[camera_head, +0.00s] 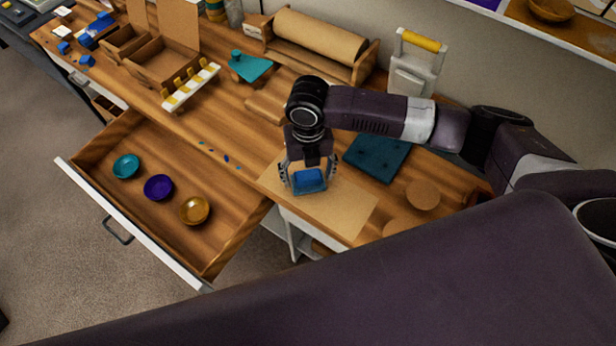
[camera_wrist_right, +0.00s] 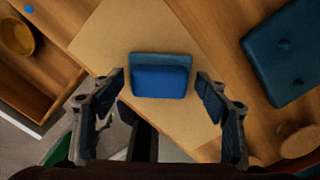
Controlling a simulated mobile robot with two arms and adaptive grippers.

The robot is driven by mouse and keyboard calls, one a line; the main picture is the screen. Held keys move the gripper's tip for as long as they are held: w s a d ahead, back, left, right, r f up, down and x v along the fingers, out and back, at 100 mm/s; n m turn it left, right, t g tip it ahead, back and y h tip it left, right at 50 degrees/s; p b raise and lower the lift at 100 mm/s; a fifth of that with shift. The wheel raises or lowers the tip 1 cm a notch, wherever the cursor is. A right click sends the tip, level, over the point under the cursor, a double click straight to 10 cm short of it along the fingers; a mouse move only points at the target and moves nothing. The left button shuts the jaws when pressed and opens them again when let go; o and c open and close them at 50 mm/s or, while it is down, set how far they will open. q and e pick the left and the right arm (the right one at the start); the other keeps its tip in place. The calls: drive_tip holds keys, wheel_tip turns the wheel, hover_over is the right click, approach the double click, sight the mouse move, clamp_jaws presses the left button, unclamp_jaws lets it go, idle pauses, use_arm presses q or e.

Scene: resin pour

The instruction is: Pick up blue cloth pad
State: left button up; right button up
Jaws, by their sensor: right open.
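The blue cloth pad (camera_head: 309,181) lies on a tan paper sheet (camera_head: 345,212) near the front edge of the wooden bench. My right gripper (camera_head: 309,183) is directly over the pad, pointing down. In the right wrist view the pad (camera_wrist_right: 160,76) sits between the two open fingers (camera_wrist_right: 161,88), with a gap on each side. The fingers do not touch it in that view. How high the fingertips are above the sheet is hard to tell. My left gripper is not in view.
An open drawer (camera_head: 110,225) with teal, purple and amber bowls is at the left front. A dark teal mat (camera_head: 377,156) and a round wooden disc (camera_head: 423,194) lie right of the gripper. A paper roll (camera_head: 320,38) stands behind. Small blue bits lie on the bench.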

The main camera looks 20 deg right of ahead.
drive_tip(key=c, duration=1.4)
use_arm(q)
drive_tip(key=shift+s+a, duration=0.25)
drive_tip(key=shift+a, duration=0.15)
use_arm(e)
drive_tip(key=shift+o, duration=0.2)
drive_tip(key=shift+r, duration=0.15)
